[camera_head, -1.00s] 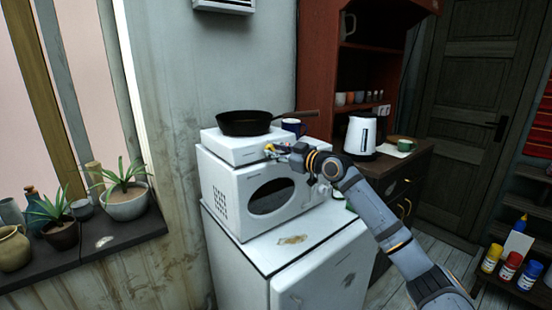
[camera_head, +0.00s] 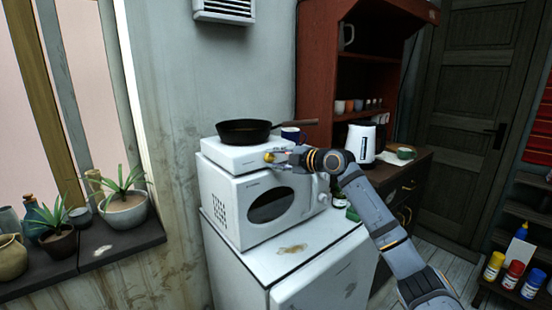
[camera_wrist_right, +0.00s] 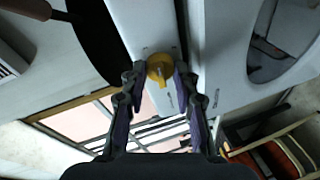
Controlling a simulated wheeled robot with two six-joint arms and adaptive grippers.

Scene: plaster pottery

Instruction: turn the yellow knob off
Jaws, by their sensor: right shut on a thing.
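The yellow knob (camera_wrist_right: 160,68) is on the front face of a white hot plate (camera_head: 228,152). It also shows as a small yellow spot in the head view (camera_head: 268,157). My right gripper (camera_wrist_right: 160,72) is shut on the yellow knob, with one finger on each side of it. In the head view my right gripper (camera_head: 276,157) reaches the front of the hot plate from the right. My left gripper is in neither view.
A white microwave (camera_head: 245,204) is below, on a white fridge (camera_head: 315,275). A white kettle (camera_head: 361,141) stands on the cabinet to the right.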

